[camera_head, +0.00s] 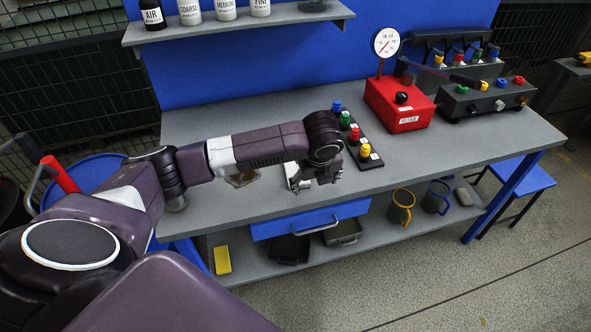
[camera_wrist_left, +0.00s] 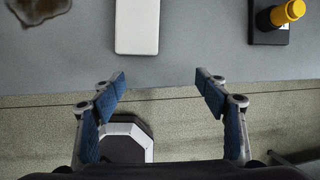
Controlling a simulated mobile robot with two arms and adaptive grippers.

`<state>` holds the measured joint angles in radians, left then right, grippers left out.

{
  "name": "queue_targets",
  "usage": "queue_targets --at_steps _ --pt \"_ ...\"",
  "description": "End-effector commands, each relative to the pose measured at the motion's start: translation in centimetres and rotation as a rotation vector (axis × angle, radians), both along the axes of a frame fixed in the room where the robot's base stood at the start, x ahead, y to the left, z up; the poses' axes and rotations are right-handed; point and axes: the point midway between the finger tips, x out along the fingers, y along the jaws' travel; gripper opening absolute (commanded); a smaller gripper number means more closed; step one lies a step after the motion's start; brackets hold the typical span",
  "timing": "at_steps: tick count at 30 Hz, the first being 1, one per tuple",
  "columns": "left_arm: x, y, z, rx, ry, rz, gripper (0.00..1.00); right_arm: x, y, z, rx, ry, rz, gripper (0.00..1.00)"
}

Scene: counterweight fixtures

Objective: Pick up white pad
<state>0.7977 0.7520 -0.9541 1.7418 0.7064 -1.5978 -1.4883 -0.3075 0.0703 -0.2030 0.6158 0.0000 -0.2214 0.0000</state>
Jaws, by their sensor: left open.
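The white pad (camera_wrist_left: 137,27) lies flat on the grey bench top near its front edge, seen in the wrist view. In the head view it shows as a white patch (camera_head: 291,172), partly hidden by my left gripper (camera_head: 318,183). My left gripper is open and empty, its two blue-padded fingertips (camera_wrist_left: 160,83) wide apart. In the wrist view the fingertips appear at the bench's front edge, below the pad and slightly to its right; the pad is not between them. My right gripper is not in view.
A dark strip with coloured knobs (camera_head: 357,142) lies just right of the pad. A brownish piece (camera_wrist_left: 38,8) lies left of it. A red box with a gauge (camera_head: 400,104) stands farther right. The blue drawer (camera_head: 270,228) hangs under the front edge.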

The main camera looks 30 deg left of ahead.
Motion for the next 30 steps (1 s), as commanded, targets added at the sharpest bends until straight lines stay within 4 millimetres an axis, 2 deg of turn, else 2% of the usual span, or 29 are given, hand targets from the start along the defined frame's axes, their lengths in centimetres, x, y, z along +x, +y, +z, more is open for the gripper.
queue_targets --at_steps 1,3,6,9,17,24,30 --pt "1.1 2.1 1.3 0.041 0.003 -0.021 0.67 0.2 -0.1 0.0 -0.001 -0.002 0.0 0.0" --pt "1.8 4.0 2.4 0.079 0.018 -0.051 0.67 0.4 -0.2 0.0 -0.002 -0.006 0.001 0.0" --pt "2.4 5.8 3.4 0.111 0.034 -0.076 0.67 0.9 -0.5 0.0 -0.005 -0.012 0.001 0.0" --pt "2.7 6.6 3.4 0.122 0.042 -0.088 0.67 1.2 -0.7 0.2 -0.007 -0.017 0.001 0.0" --pt "3.1 7.3 0.9 0.124 0.046 -0.09 0.67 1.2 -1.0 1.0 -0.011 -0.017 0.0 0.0" --pt "3.3 8.0 -2.6 0.123 0.043 -0.089 0.67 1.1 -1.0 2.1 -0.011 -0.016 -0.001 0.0" --pt "3.6 8.3 -3.8 0.124 0.042 -0.091 0.67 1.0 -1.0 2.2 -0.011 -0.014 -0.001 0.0"
